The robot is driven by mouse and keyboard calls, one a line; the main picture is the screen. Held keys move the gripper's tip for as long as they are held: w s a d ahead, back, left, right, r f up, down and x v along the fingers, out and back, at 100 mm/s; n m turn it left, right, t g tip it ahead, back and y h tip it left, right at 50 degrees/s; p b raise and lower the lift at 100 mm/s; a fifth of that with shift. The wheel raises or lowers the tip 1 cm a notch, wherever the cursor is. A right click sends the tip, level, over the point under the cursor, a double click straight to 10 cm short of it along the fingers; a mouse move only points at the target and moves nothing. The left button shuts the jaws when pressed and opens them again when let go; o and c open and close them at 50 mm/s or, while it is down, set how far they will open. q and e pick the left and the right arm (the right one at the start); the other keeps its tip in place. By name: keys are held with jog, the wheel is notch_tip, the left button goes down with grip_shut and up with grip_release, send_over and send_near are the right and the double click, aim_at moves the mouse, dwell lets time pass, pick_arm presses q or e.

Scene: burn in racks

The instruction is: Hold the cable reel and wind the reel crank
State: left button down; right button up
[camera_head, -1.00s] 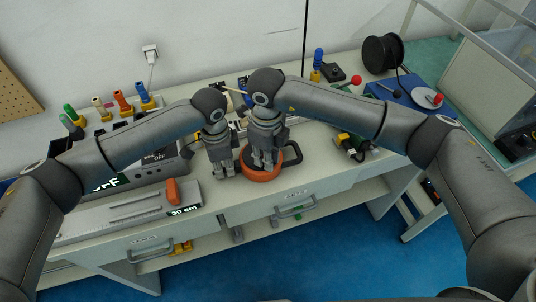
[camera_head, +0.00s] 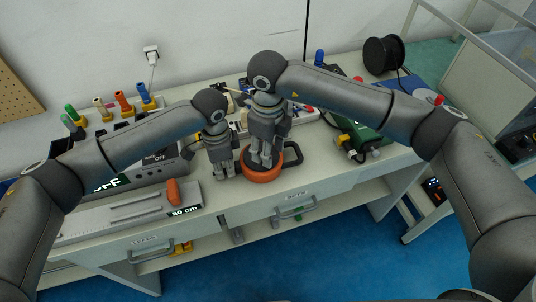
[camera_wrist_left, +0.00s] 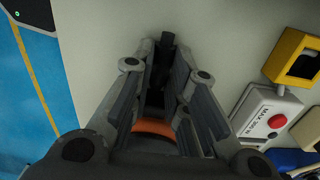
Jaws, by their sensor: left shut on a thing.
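The cable reel is a low orange disc (camera_head: 263,176) with a dark top, lying on the table near its front edge; a black loop (camera_head: 293,155) sticks out at its right. My left gripper (camera_head: 226,174) points down at the reel's left side and is shut on the reel. In the left wrist view an orange part of the reel (camera_wrist_left: 155,128) shows between the fingers. My right gripper (camera_head: 260,162) points down over the reel's top, its fingertips near the dark middle. Its fingers hide the crank, and I cannot tell whether they are shut.
Colored plugs (camera_head: 122,101) stand at the back left. A black spool (camera_head: 383,55) stands at the back right. A green item (camera_head: 362,137) lies right of the reel. A drawer handle (camera_head: 296,208) juts below.

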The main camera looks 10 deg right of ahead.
notch_tip(320, 180, up, 8)
jog(key=shift+r, duration=0.2)
pick_arm(q)
jog(key=c, duration=1.3)
grip_release()
jog(key=shift+c, duration=0.2)
notch_tip(320, 180, up, 12)
pick_arm(e)
jog(key=shift+f, duration=0.1)
